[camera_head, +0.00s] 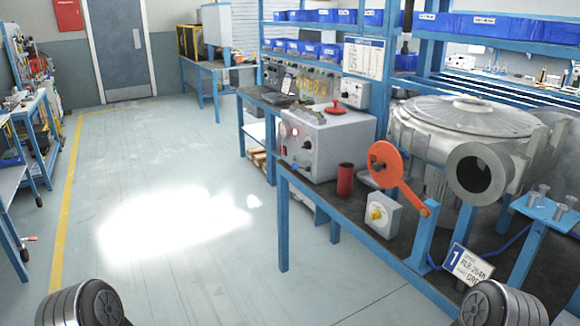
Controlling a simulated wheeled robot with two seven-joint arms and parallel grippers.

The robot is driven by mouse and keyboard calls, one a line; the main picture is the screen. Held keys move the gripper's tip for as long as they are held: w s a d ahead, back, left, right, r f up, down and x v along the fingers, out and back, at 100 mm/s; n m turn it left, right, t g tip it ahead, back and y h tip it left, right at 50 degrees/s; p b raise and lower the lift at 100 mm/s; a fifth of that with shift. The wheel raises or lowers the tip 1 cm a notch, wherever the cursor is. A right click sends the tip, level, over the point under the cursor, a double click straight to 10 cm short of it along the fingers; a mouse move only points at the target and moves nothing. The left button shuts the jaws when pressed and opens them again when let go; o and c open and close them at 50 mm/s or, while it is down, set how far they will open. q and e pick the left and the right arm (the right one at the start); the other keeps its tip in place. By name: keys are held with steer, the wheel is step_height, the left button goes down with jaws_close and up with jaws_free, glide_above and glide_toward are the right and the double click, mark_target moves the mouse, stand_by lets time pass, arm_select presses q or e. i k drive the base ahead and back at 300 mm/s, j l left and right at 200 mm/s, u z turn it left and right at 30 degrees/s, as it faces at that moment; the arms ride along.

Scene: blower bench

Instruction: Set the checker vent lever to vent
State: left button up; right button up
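A grey checker box (327,145) stands on the near workbench, right of centre, with a small red light and small controls on its front. A red round handle (336,107) sits on its top. Which control is the vent lever, and how it is set, is too small to tell. A large orange lever arm (400,178) with a round end stands to the right of the box, in front of the silver blower (465,125). Only rounded dark parts of my two arms show at the bottom edge; neither gripper is in view.
A red cylinder (345,180) and a small grey box with a yellow knob (378,215) are on the bench (310,190). Blue bins (480,24) line the shelves. The floor (200,260) to the left is clear.

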mark_target(294, 167)
steer(key=i+j, duration=0.6)
steer(key=i+j+z, duration=0.1)
steer(key=i+j, duration=0.45)
steer(key=j, duration=0.15)
steer(key=i+j, duration=1.15)
steer(key=j, duration=0.3)
steer(key=l+z, duration=0.05)
